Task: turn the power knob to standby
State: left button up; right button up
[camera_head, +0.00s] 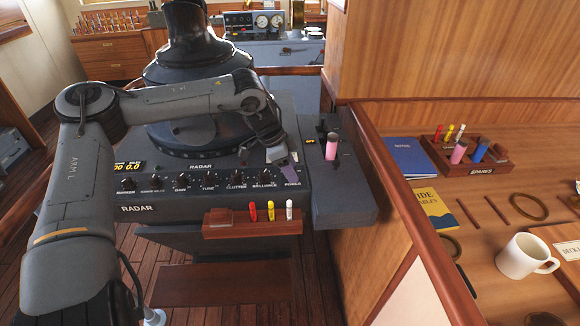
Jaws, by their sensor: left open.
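The radar console (137,208) has a front panel with a row of black knobs, labelled gain, tune, clutter, brilliance and power. The power label (291,184) is at the row's right end. My left gripper (284,163) reaches down over this end, its fingertips just above the label. It is open. The gripper hides the power knob, so I cannot tell the knob's setting or whether the fingers touch it. My right gripper is not in view.
The brilliance knob (265,174) is close left of the gripper. A side box with a pink-topped lever (332,146) stands to the right. A wooden rack (232,226) with red, yellow and white sticks is below. A mug (522,258) is on the right table.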

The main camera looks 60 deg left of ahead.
pick_arm(q)
jog(key=shift+c, duration=0.4)
grip_shut()
jog(key=shift+m, duration=0.3)
jog(key=m+h, duration=0.1)
jog(key=m, duration=0.1)
jog(key=m+g, duration=0.1)
jog(key=m, duration=0.2)
jog(key=shift+w+a+h, duration=0.15)
jog(key=shift+h, duration=0.25)
jog(key=shift+m+g, duration=0.6)
jog(key=shift+m, duration=0.8)
jog(key=shift+h, duration=0.3)
jog(key=shift+m, duration=0.3)
